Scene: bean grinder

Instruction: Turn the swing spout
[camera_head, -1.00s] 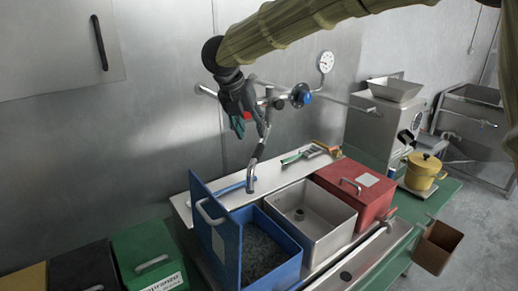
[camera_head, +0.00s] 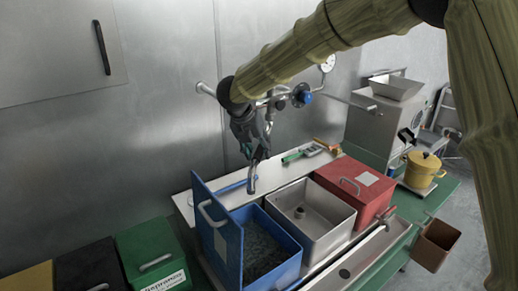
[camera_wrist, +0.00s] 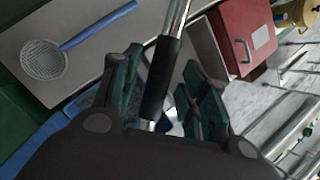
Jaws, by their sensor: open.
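The swing spout is a metal pipe coming from the wall fittings. Its lower end (camera_head: 252,180) hangs above the back edge of the sink area, between the blue bin and the steel basin. In the wrist view the spout's bare pipe (camera_wrist: 178,18) leads into a black sleeve (camera_wrist: 160,78). My gripper (camera_head: 258,156) is at the spout and hides its upper part in the head view. In the wrist view my gripper (camera_wrist: 163,92) is open, with one dark green finger on each side of the sleeve. I cannot tell whether either finger touches it.
The blue bin (camera_head: 218,238) with its raised panel and the steel basin (camera_head: 341,222) stand below, with a red box (camera_head: 340,190) to the right. A blue-handled strainer (camera_wrist: 45,60) lies on the ledge.

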